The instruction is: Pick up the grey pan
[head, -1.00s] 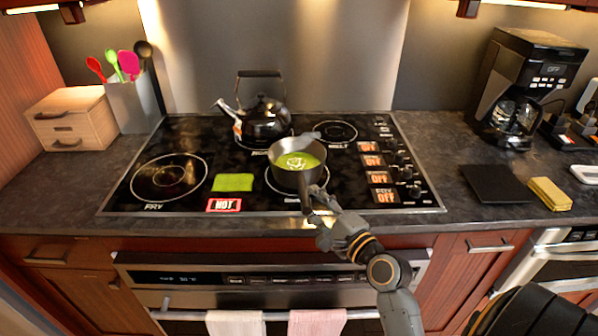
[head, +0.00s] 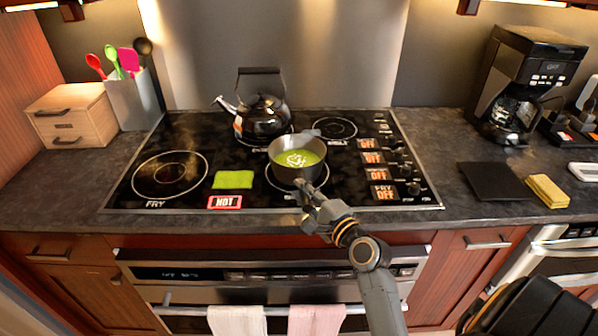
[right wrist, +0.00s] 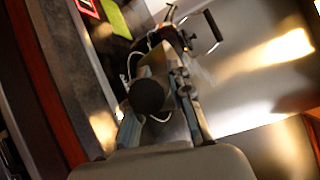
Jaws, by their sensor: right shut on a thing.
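The grey pan (head: 292,176) is in the middle of the head view, at the front burner of the black cooktop. It holds green soup (head: 298,159) with a white swirl and looks about level. I cannot tell whether its base touches the glass. Its handle points to the front edge. My right gripper (head: 308,194) is shut on the handle, in front of the pan. In the right wrist view the handle's dark round end (right wrist: 147,97) shows between the fingers of my right gripper (right wrist: 160,112). My left gripper is not in view.
A black kettle (head: 264,118) stands just behind the pan. A green cloth (head: 233,180) and a HOT label (head: 225,202) lie to the left. Knobs (head: 402,168) line the right side. A coffee maker (head: 522,85) and sponge (head: 547,191) are further right.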

